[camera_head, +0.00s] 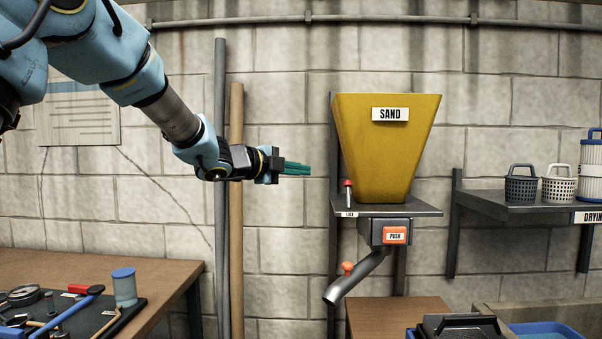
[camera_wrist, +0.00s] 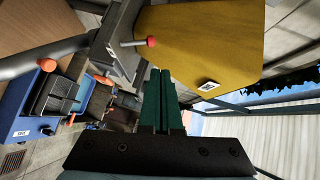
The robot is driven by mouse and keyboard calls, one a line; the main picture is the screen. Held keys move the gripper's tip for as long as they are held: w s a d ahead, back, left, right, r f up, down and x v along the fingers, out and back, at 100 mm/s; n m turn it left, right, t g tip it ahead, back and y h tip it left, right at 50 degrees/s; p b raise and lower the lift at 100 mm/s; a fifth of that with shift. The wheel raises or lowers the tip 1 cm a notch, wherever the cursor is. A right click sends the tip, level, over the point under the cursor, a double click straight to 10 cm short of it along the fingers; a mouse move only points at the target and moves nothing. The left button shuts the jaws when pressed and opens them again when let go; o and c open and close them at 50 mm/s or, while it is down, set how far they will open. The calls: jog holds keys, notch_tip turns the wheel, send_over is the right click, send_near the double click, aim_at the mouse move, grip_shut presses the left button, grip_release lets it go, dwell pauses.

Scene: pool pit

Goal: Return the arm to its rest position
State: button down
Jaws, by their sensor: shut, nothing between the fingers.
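My gripper (camera_head: 297,168) is at the end of my blue and grey arm, which reaches in from the upper left in the head view. Its green fingers are shut with nothing between them, and they also show in the wrist view (camera_wrist: 162,100). The fingers point right, in the air left of the yellow sand hopper (camera_head: 386,150). In the wrist view the hopper (camera_wrist: 200,45) appears past the fingertips. I see no contact between the gripper and the hopper.
A red-topped lock pin (camera_head: 348,192) stands on the hopper's shelf, close to the gripper. Below are an orange push button (camera_head: 395,235) and a grey spout (camera_head: 352,280). Two vertical pipes (camera_head: 220,190) stand behind the wrist. A tool bench (camera_head: 165,285) is lower left, baskets (camera_head: 521,185) right.

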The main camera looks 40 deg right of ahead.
jog(key=w+a+f+n+t+y, duration=0.2)
jog(key=w+a+f+n+y, duration=0.3)
jog(key=a, duration=0.5)
jog(key=w+a+f+n+t+y, duration=0.25)
jog(key=a+f+n, duration=0.4)
jog(key=a, duration=0.35)
jog(key=w+a+f+n+t+y, duration=0.3)
jog(key=w+a+f+n, duration=0.3)
jog(key=a, duration=0.4)
jog(key=s+a+f+n+g+y, duration=0.2)
jog(key=s+a+f+n, duration=0.15)
jog(key=a, duration=0.35)
jog(key=s+a+f+n+g+y, duration=0.1)
jog(key=s+a+f+n+y, duration=0.3)
jog(key=a, duration=0.3)
jog(key=s+a+f+n+g, duration=0.4)
jog(key=s+a+n, duration=0.3)
jog(key=s, duration=0.5)
jog(key=shift+s+a, duration=0.3)
jog(key=shift+a, duration=0.05)
